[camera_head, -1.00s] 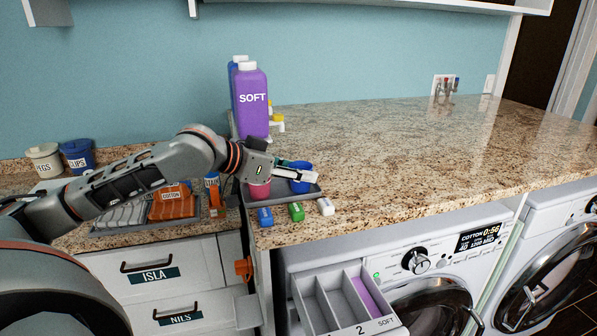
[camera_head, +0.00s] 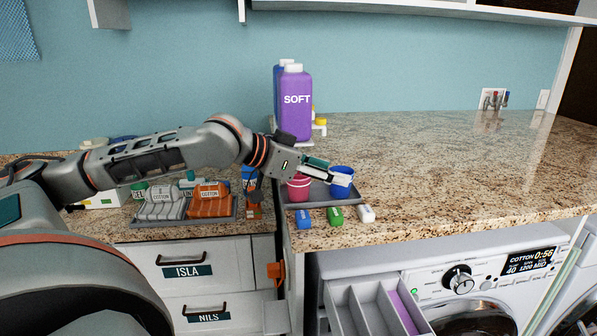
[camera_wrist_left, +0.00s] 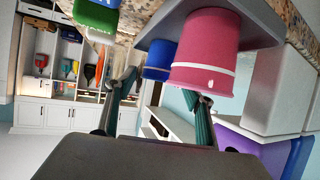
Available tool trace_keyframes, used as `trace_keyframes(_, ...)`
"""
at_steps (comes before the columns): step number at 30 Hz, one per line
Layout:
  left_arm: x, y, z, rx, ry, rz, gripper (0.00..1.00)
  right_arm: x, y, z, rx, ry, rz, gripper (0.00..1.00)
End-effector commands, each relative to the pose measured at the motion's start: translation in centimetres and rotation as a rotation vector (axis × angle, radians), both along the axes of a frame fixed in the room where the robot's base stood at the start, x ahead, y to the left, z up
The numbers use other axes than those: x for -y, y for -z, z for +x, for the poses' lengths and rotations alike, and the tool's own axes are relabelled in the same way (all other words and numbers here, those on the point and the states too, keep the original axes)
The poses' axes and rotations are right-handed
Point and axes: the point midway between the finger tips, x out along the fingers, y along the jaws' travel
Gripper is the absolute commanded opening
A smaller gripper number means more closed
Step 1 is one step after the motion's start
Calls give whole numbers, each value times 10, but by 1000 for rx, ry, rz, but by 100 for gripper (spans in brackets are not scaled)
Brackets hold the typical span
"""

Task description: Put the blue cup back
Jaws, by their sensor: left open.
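The blue cup (camera_head: 342,186) stands upright on a grey tray (camera_head: 319,198) at the counter's left front corner. It also shows in the left wrist view (camera_wrist_left: 157,56), partly behind the pink cup. The pink cup (camera_head: 299,190) stands on the tray to its left and fills much of the wrist view (camera_wrist_left: 205,50). My left gripper (camera_head: 346,178) is open and empty, its fingers overlapping the blue cup's front in the head view. In the wrist view the fingers (camera_wrist_left: 165,88) show below the blue cup in the picture. I cannot tell whether they touch it. My right gripper is not in view.
Blue, green (camera_head: 335,215) and white blocks lie in front of the tray. A purple SOFT bottle (camera_head: 295,105) stands behind. An open detergent drawer (camera_head: 375,306) juts out below the counter. The counter to the right (camera_head: 450,155) is clear.

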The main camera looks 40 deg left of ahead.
Motion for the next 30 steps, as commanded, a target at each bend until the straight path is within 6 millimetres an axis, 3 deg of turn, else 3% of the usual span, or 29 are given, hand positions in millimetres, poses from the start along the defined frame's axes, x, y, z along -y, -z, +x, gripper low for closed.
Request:
trace_keyframes(1,-2,4,-2,0,-1,7,53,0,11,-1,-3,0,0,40)
trace_keyframes(12,-5,2,-13,-11,-4,5,53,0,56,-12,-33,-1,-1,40)
trace_keyframes(16,-6,-16,-21,1,-2,2,53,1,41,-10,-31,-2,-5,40)
trace_keyframes(30,-23,-31,-57,-6,-7,2,53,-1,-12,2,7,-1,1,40)
